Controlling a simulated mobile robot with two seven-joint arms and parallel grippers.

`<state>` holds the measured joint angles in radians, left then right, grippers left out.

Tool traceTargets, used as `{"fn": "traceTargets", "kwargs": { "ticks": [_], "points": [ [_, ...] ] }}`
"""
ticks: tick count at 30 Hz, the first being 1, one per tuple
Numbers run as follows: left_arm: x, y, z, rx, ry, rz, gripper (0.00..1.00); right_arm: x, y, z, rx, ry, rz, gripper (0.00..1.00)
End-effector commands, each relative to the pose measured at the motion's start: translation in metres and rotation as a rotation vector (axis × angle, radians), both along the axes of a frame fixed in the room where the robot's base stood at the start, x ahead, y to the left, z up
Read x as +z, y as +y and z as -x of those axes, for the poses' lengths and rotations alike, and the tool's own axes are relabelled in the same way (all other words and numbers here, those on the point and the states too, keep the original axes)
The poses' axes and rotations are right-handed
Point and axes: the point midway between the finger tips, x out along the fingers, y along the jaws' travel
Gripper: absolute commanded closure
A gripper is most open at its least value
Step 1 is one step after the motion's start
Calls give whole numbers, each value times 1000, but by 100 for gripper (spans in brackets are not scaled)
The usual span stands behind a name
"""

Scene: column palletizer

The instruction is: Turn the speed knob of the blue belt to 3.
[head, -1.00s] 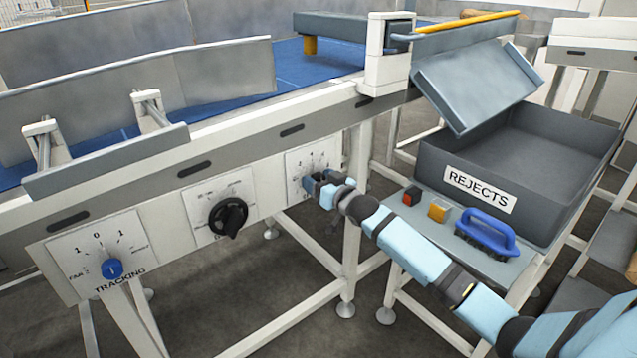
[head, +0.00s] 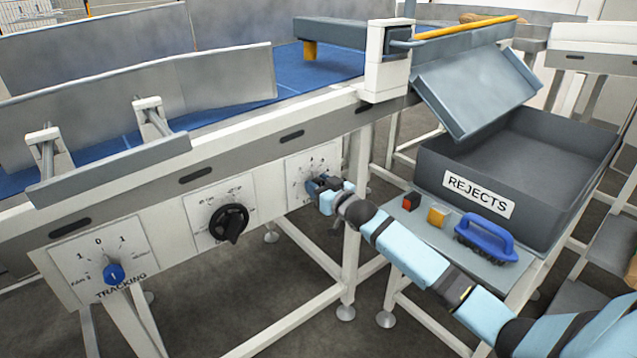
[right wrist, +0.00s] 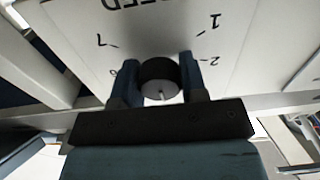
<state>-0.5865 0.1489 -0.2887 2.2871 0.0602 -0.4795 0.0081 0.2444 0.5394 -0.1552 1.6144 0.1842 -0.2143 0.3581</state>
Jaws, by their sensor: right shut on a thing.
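The speed knob (right wrist: 158,75) is a dark round knob on a white dial plate, seen close in the right wrist view. A white mark on it points toward the bottom of that picture. The dial plate (right wrist: 165,25) shows upside down, with SPEED, 7, 1 and 2 readable; the numbers at the mark's end are hidden behind my gripper. My right gripper (head: 318,187) has one finger on each side of the knob and is shut on it. In the head view the gripper hides the knob, and the dial plate (head: 325,161) shows around it. My left gripper is out of view.
The blue belt (head: 290,68) runs above the panels. Left of the speed dial are a black knob (head: 229,222) and a blue tracking knob (head: 113,273). A REJECTS bin (head: 450,163), a blue brush (head: 486,232) and two small blocks lie near my right arm.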

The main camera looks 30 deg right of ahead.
Motion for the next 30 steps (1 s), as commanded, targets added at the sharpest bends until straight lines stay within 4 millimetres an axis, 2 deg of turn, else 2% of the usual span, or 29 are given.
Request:
{"fn": "traceTargets", "kwargs": {
  "ticks": [1, 3, 18, 30],
  "points": [
    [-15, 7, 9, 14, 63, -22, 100, 3, 0, 0, 0, 0, 27, 84],
    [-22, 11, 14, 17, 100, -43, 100, 3, 0, 0, -1, -3, 77, 84],
    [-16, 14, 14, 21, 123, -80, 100, 1, 0, 0, 0, -34, 454, 84],
    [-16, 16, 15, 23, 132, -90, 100, 0, 0, 0, 0, -45, 591, 84]
  ]
}}
